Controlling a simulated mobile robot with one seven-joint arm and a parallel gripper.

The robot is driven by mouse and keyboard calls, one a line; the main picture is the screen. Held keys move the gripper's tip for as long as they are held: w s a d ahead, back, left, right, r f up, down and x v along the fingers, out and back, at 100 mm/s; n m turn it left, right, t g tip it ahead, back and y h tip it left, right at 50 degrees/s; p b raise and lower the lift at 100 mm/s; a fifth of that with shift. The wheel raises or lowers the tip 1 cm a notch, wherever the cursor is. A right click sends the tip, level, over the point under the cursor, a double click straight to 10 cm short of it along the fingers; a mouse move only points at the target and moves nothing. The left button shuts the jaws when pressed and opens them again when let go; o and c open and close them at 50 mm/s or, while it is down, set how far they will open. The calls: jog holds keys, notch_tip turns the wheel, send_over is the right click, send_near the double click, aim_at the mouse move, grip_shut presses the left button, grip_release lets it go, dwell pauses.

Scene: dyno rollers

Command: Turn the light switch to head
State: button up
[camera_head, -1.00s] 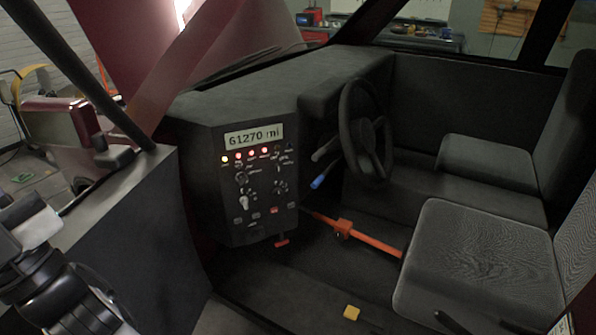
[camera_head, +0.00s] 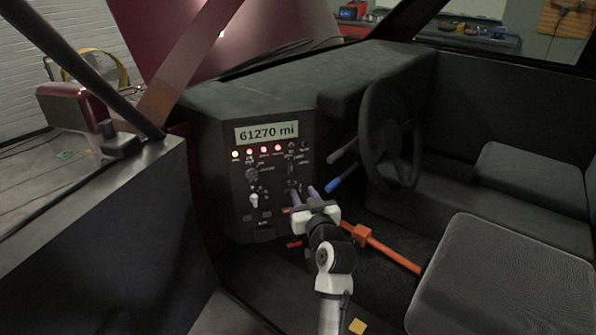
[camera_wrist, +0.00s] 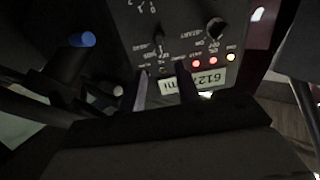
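The black dash panel (camera_head: 229,205) faces me with knobs, small switches and a lit display. A small switch (camera_wrist: 161,45) with labels beside it, probably the light switch, shows in the wrist view; its setting is too small to read. In the head view my gripper partly covers this right-hand part of the panel. My gripper (camera_head: 302,189) is in front of the panel's right side. In the wrist view its two fingers (camera_wrist: 163,78) are apart with nothing held between them. The small switch appears just past the fingertips; I cannot tell whether they touch it.
A dark knob (camera_head: 252,174) and a pale switch (camera_head: 254,200) are left of my gripper. A blue-tipped lever (camera_head: 334,185) and the steering wheel (camera_head: 390,135) are to its right. An orange bar (camera_head: 390,252) runs below, near the seat (camera_head: 490,275).

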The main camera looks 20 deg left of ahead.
aim_at(292, 171)
jog(key=p+x, duration=0.2)
jog(key=x, duration=0.9)
jog(key=shift+w+a, duration=0.2)
jog(key=c, duration=0.7)
